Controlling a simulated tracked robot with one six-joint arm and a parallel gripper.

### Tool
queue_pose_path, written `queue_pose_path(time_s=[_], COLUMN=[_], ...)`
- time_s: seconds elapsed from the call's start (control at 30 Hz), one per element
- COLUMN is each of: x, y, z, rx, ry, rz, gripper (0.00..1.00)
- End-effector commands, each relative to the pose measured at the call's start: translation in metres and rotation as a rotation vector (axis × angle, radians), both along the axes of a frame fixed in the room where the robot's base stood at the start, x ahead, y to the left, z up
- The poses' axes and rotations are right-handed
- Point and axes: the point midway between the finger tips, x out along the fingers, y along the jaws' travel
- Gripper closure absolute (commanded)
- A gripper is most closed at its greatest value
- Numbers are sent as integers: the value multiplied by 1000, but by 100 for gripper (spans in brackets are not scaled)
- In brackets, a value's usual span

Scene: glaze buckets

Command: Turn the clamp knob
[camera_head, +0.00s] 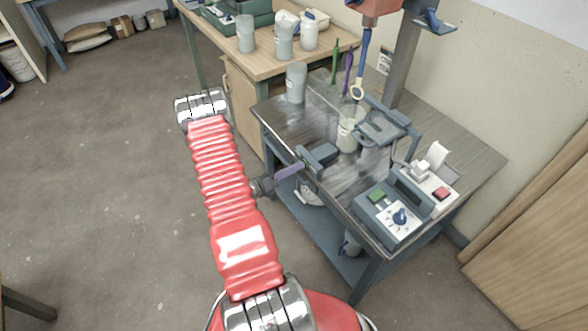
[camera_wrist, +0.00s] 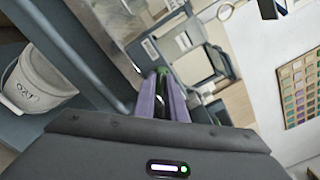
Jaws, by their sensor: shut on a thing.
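My gripper (camera_head: 303,166) is at the bench's front edge, its purple fingers pointing at the dark grey clamp (camera_head: 321,155). In the wrist view my gripper (camera_wrist: 162,76) has its two purple fingers close together, with a small green piece, the clamp knob (camera_wrist: 162,70), showing at their tips. The fingers are shut on this knob and hide most of it. A bit of green also shows at the fingertips in the head view. How far the knob is turned cannot be told.
The workbench (camera_head: 345,195) holds a bucket (camera_head: 349,133), a control box with a blue knob (camera_head: 400,217) and a white device (camera_head: 433,185). A stirring paddle (camera_head: 360,80) hangs above the bucket. A white bucket (camera_wrist: 38,82) stands below, left of my fingers. The floor at left is clear.

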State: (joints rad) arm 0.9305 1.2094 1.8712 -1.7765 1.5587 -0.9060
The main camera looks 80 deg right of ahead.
Motion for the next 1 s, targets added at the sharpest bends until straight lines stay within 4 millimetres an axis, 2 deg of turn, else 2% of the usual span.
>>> queue_pose_path(time_s=[0.4,0.87,0.9,1.0], x=[3,4,4,4], y=[-3,-3,-3,-3], z=[-1,-1,-1,-1], rx=[131,143,143,142], ry=[145,158,158,159], rz=[8,9,9,9], gripper=[100,100,88,81])
